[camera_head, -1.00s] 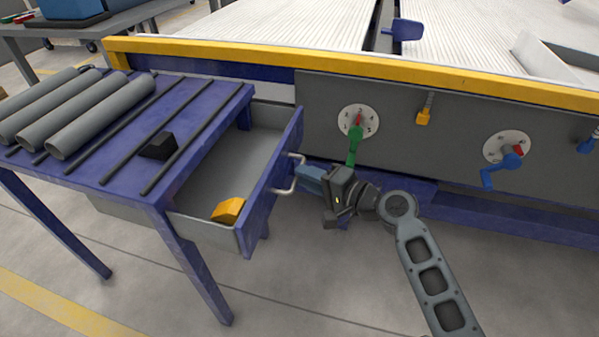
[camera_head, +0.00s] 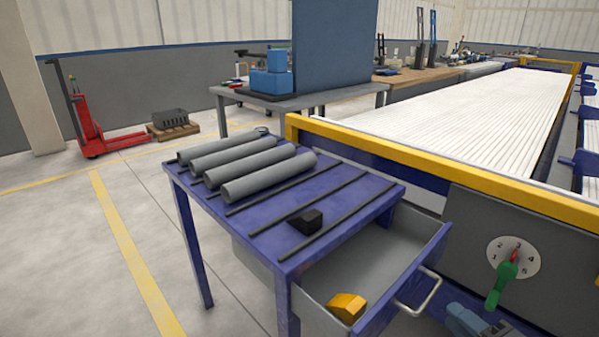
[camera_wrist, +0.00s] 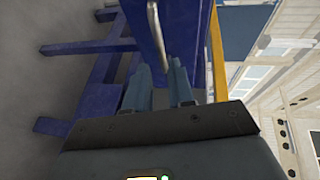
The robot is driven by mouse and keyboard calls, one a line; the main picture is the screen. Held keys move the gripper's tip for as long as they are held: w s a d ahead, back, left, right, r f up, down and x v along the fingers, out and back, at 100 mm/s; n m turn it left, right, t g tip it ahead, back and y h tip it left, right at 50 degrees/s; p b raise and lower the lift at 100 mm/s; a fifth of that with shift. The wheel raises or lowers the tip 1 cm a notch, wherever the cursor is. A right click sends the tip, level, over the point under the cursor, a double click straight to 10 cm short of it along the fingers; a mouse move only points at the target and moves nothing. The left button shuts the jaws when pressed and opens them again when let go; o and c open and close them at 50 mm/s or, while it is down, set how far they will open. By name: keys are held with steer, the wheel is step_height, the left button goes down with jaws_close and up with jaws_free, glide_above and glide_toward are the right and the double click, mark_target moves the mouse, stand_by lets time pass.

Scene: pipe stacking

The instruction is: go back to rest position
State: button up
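My gripper (camera_head: 460,318) shows only partly at the bottom right of the head view. In the wrist view its two blue-grey fingers (camera_wrist: 160,68) stand apart with nothing between them. The silver drawer handle (camera_head: 420,296) is to the left of my gripper in the head view. The handle also shows just beyond the fingertips in the wrist view (camera_wrist: 155,25), and it looks apart from them. The drawer (camera_head: 440,245) of the blue table is pulled open, with a yellow-orange block (camera_head: 346,306) inside.
Several grey pipes (camera_head: 268,177) lie on the blue table (camera_head: 250,237), with a black block (camera_head: 305,222) near them. A panel with a numbered dial (camera_head: 513,257) and green lever stands at right.

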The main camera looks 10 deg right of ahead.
steer(key=s+a+f+n+g+h, duration=0.1)
steer(key=s+a+f+n+h, duration=0.2)
steer(key=s, duration=0.5)
steer(key=s+a+f+n+g, duration=0.1)
steer(key=s+a+f+n, duration=0.15)
steer(key=s+a, duration=0.4)
steer(key=s+a+r+n, duration=0.2)
steer(key=s+r+n, duration=0.3)
steer(key=s, duration=0.4)
steer(key=s+a+r+n+t+y, duration=0.1)
steer(key=s+a+r+n, duration=0.4)
steer(key=r, duration=0.3)
step_height(320, 180, up, 18)
steer(key=s+p, duration=0.1)
steer(key=p, duration=1.6)
steer(key=shift+s+d, duration=0.25)
steer(key=shift+d, duration=0.15)
